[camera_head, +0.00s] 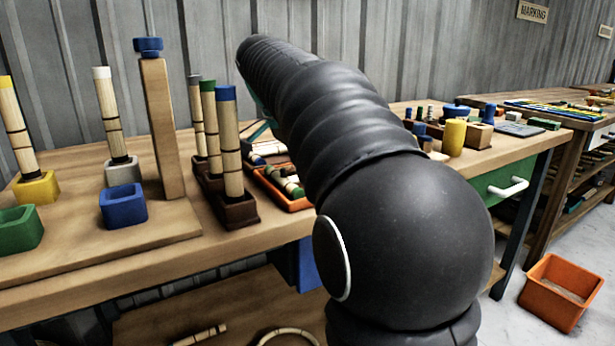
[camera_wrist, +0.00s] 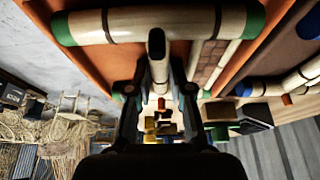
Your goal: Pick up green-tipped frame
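In the wrist view a pale rattan piece with green ends (camera_wrist: 160,23) lies crosswise at the top, in the orange tray. My gripper (camera_wrist: 158,80) points toward it, with its two dark fingers apart on either side of a pale hollow-ended tube (camera_wrist: 157,62). I cannot tell whether that tube touches the fingers. In the head view the orange tray (camera_head: 303,205) holds several pieces, one with a green end (camera_head: 292,188). My arm hides the gripper and part of the tray there.
A brown holder (camera_head: 238,213) with upright tipped poles stands left of the tray. Farther left are a wooden post (camera_head: 160,130), a blue cup (camera_head: 123,206) and a green cup (camera_head: 18,230). A yellow cylinder (camera_head: 454,137) stands right of my arm. An orange bin (camera_head: 560,292) is on the floor.

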